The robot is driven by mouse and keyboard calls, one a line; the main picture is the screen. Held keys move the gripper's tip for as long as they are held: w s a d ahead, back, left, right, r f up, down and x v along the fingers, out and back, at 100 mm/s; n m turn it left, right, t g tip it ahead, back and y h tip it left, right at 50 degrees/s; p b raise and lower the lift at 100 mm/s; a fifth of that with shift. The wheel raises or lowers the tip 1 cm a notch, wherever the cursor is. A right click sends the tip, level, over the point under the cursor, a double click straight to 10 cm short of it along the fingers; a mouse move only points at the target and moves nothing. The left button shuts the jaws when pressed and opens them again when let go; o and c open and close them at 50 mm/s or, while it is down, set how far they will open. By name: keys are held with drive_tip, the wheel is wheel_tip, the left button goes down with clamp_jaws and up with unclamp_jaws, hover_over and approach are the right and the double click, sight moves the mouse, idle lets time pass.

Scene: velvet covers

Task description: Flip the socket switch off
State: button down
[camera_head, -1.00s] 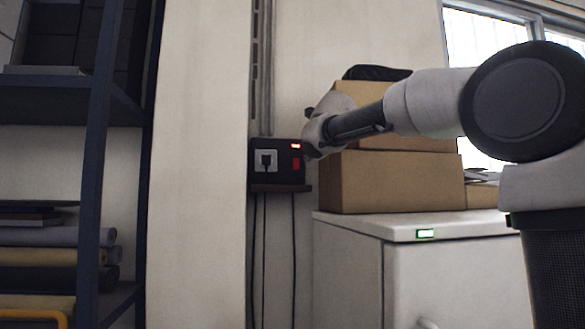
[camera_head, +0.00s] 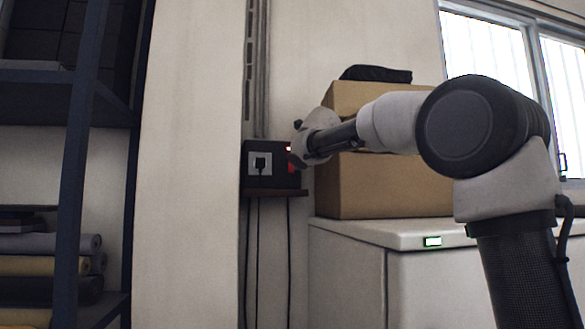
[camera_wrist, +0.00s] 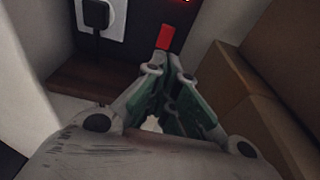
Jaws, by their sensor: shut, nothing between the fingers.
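A black socket box (camera_head: 273,179) is mounted on the wall left of the cartons. It carries a white socket with a black plug (camera_head: 260,164), a red switch (camera_head: 291,168) and a small red lit display (camera_head: 288,149). In the wrist view the red switch (camera_wrist: 166,37) is just beyond my fingertips, and the plug (camera_wrist: 97,14) is at the upper left. My gripper (camera_wrist: 166,58) is shut and empty, its tips pointing at the switch's lower end. I cannot tell whether they touch it. In the head view my wrist partly hides the box's right side.
A small shelf (camera_head: 275,193) lies under the box, with cables hanging below. Cardboard boxes (camera_head: 375,190) stand close on the right, on a white cabinet (camera_head: 345,277) with a green light. A dark rack (camera_head: 75,180) stands at the left.

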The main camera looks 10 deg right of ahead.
sight(290, 169)
drive_tip(key=w, duration=0.9)
drive_tip(key=shift+w+f, duration=0.15)
drive_tip(key=shift+f, duration=0.15)
